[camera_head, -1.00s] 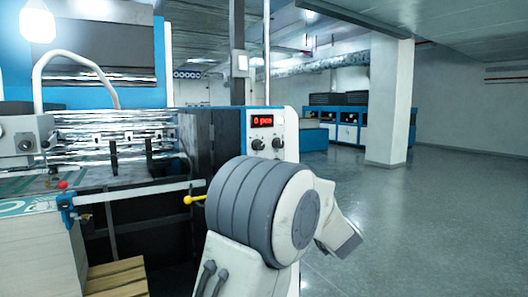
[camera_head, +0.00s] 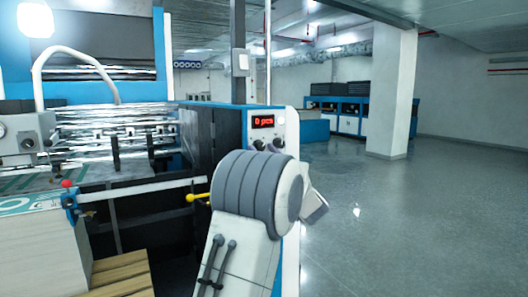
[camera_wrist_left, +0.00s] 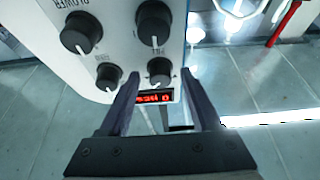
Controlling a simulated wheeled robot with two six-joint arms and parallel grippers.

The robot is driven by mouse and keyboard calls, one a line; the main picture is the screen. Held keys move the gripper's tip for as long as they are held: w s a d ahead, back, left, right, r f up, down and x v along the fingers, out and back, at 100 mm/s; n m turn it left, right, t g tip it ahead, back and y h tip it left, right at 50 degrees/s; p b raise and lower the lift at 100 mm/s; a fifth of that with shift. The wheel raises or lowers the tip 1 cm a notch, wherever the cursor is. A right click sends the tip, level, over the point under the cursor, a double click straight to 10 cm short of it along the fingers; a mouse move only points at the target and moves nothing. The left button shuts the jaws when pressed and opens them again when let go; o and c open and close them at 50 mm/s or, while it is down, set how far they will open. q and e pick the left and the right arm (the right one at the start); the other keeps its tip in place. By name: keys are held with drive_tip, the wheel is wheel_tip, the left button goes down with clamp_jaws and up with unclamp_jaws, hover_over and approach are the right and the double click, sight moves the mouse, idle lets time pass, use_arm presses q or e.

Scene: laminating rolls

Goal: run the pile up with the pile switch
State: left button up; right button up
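The control panel (camera_head: 264,122) of the blue and white machine has a red display reading "0 pcs" and dark knobs. The pile (camera_head: 40,255), a tall white sheet stack, stands at lower left. My right gripper is not in view.
A lever with a yellow knob (camera_head: 191,198) and a red-knobbed blue fitting (camera_head: 68,200) are at the machine's front. A white pillar (camera_head: 392,95) stands behind, with open floor on the right.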

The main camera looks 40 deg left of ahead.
use_arm(q)
clamp_jaws()
drive_tip(key=shift+f+n+g+b, duration=0.15)
drive_tip(key=shift+n+g+b, duration=0.45)
drive_tip(key=shift+n+b, duration=0.4)
drive_tip(key=n+g+b, duration=0.1)
drive_tip(key=n, duration=0.1)
drive_tip(key=n+g+b, duration=0.1)
drive_tip(key=n, duration=0.1)
drive_tip(key=n+g+b, duration=0.1)
drive_tip(key=n, duration=0.2)
drive_tip(key=shift+w+d+y, duration=0.15)
drive_tip(key=shift+w+y, duration=0.1)
drive_tip(key=shift+y, duration=0.05)
drive_tip(key=shift+w+r+n+g+b, duration=0.15)
drive_tip(key=shift+n+g, duration=0.45)
drive_tip(key=shift+n, duration=0.3)
drive_tip(key=shift+s+r+n+g+b, duration=0.15)
drive_tip(key=shift+n+g, duration=0.45)
drive_tip(key=shift+n, duration=0.3)
drive_tip(key=shift+w, duration=0.1)
